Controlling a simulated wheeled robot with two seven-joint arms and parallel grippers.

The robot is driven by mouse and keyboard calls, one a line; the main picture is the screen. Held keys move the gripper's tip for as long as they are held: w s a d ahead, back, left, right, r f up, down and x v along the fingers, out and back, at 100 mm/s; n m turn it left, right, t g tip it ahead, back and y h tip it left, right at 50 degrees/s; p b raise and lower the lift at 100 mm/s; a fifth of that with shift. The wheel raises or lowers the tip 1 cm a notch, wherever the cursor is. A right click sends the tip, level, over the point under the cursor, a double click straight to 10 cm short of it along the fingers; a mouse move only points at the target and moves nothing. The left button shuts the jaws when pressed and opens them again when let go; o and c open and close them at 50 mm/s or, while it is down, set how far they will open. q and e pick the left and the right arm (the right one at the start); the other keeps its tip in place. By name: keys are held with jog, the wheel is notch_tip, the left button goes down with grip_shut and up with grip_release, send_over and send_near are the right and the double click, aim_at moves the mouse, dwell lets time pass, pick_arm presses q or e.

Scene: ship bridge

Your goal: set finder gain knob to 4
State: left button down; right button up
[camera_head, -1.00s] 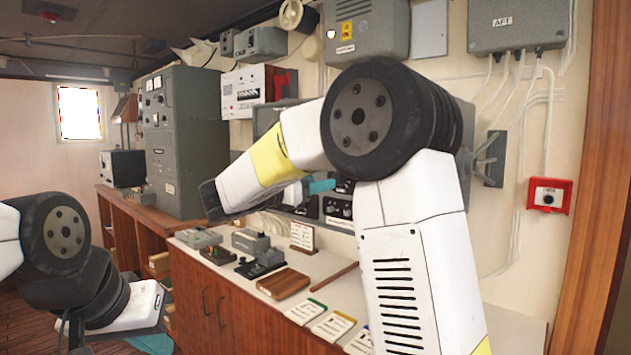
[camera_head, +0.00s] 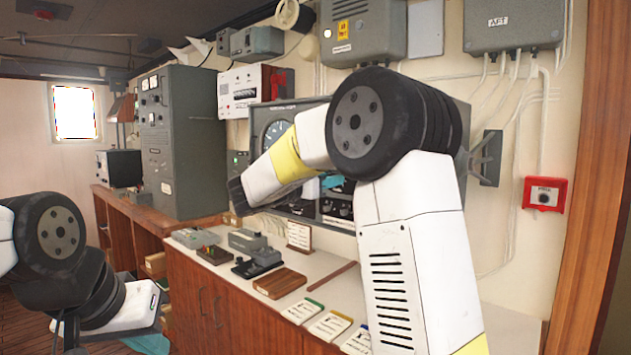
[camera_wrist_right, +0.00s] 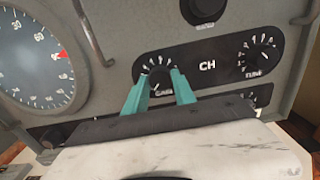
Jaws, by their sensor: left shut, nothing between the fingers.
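In the right wrist view, a dark knob (camera_wrist_right: 160,74) with white scale marks sits on a black strip of a grey panel (camera_wrist_right: 120,45). In the head view my right gripper (camera_head: 331,181) shows as a bit of teal in front of the panel, partly hidden by my arm. My left gripper (camera_head: 148,343) is shut and empty, low at the left.
A second scaled knob (camera_wrist_right: 257,56) is to the right of the "CH" lettering, with another knob (camera_wrist_right: 200,10) above. A large dial (camera_wrist_right: 35,55) is on the left. The counter (camera_head: 380,285) below holds a telegraph key (camera_head: 256,262), a brown block (camera_head: 280,283) and several cards.

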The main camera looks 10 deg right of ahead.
jog(key=shift+m, duration=0.3)
grip_shut()
jog(key=m, duration=2.3)
jog(key=shift+f, duration=0.1)
dwell(0.3)
jog(key=o, duration=1.1)
grip_release()
